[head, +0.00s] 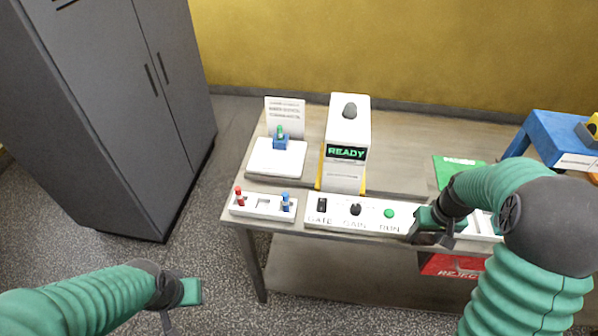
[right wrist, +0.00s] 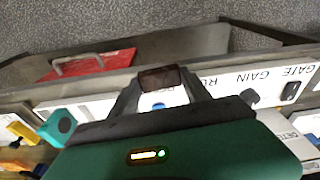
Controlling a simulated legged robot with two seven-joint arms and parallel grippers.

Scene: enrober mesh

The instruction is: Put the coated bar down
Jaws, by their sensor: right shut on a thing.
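The coated bar (right wrist: 160,77) is a small dark brown block in the right wrist view. My right gripper (right wrist: 158,84) is shut on it, with one finger at each side. The bar appears near the front edge of the table, by the white control panel; its height above the surface is hard to tell. In the head view my right gripper (head: 423,220) is at the right end of the control panel (head: 340,212), and the bar is hidden there. My left gripper (head: 190,292) is low at the left, in front of the table and away from everything; its jaw opening is unclear.
A machine showing READY (head: 346,153) stands behind the panel. A white holder (head: 262,207) with red and blue pegs is left of it. A green sheet (head: 455,168) and blue stand (head: 550,140) are at right. A red REJECT bin (head: 446,265) sits below the tabletop.

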